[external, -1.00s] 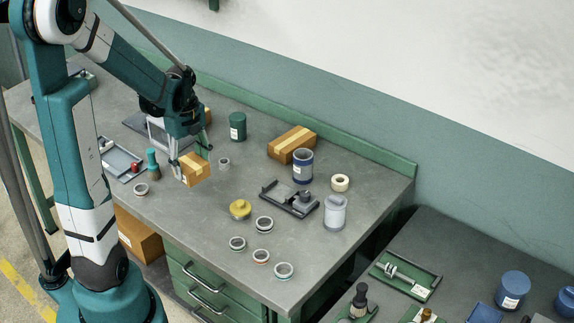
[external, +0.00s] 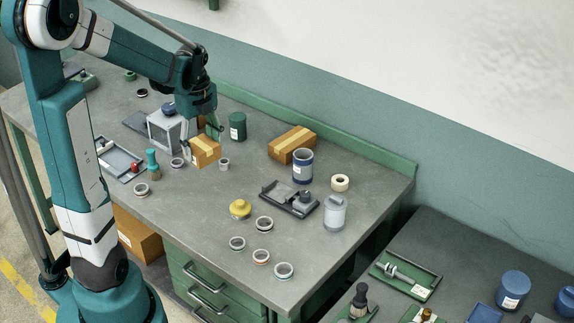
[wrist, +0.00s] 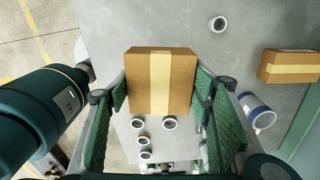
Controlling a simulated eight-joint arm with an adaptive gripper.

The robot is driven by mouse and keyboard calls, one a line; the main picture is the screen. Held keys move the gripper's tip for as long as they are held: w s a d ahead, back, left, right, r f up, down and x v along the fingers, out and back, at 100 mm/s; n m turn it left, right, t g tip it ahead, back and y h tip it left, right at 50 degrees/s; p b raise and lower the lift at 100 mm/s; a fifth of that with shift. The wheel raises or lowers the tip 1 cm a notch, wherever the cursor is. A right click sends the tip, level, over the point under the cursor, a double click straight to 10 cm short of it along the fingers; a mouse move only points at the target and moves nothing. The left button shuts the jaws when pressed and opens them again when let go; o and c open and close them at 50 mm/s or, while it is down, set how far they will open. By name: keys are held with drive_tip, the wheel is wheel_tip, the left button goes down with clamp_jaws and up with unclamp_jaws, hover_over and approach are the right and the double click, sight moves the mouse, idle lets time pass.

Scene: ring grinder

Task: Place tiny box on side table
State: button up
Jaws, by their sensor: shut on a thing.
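The tiny box (external: 206,151) is a small brown cardboard box with a pale tape strip. My gripper (external: 203,138) is shut on it and holds it above the grey workbench (external: 185,210), near the far left part of the top. In the wrist view the box (wrist: 162,80) sits between the two green finger pads of my gripper (wrist: 160,95). The side table (external: 460,250) is likely the lower dark-topped table at the lower right; only part of it shows.
The right table holds a green tray (external: 405,275) and a blue canister (external: 513,290).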

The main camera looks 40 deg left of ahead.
drive_tip(key=w+d+r+m, duration=0.2)
drive_tip(key=w+d, duration=1.2)
drive_tip(key=w, duration=0.4)
drive_tip(key=w+d+m, duration=0.1)
drive_tip(key=w+d, duration=0.5)
drive_tip(key=d, duration=0.3)
drive_tip(key=w+d+m, duration=0.2)
drive_tip(key=w+d, duration=0.4)
drive_tip(key=d, duration=0.3)
drive_tip(key=w+d+f+m, duration=0.1)
drive_tip(key=w+d, duration=0.1)
drive_tip(key=d, duration=1.3)
drive_tip(key=w+d+f+m, duration=0.1)
drive_tip(key=w+d+f, duration=0.1)
drive_tip(key=d, duration=1.3)
wheel_tip(320, 180, down, 12)
drive_tip(key=shift+w+d+f, duration=0.15)
drive_tip(key=shift+d+f, duration=0.05)
drive_tip(key=shift+f, duration=3.15)
